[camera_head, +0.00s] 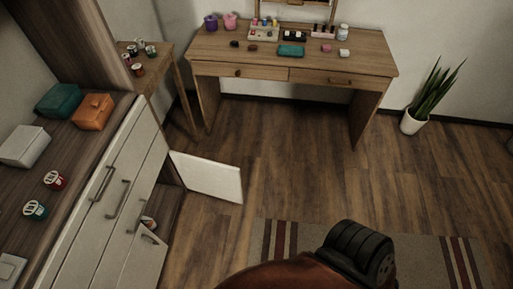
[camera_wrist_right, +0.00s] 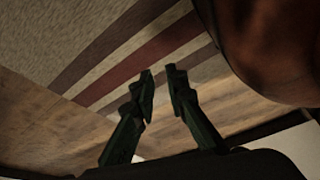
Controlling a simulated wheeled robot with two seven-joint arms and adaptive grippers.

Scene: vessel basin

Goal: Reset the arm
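My right gripper (camera_wrist_right: 160,78) shows in the right wrist view. Its two dark green fingers lean towards each other, with a gap between the tips and nothing in it. Beyond them are the striped rug (camera_wrist_right: 130,65) and the wooden floor. A reddish-brown part of my arm fills the upper right of that view. In the head view, a reddish-brown and black part of my arm is at the bottom, over the rug (camera_head: 415,262). Neither gripper shows in the head view.
A cabinet (camera_head: 105,205) with an open white door (camera_head: 207,177) stands at the left, boxes and cups on top. A desk (camera_head: 290,52) with small items is at the back. A potted plant (camera_head: 412,122) stands right. The middle floor is clear.

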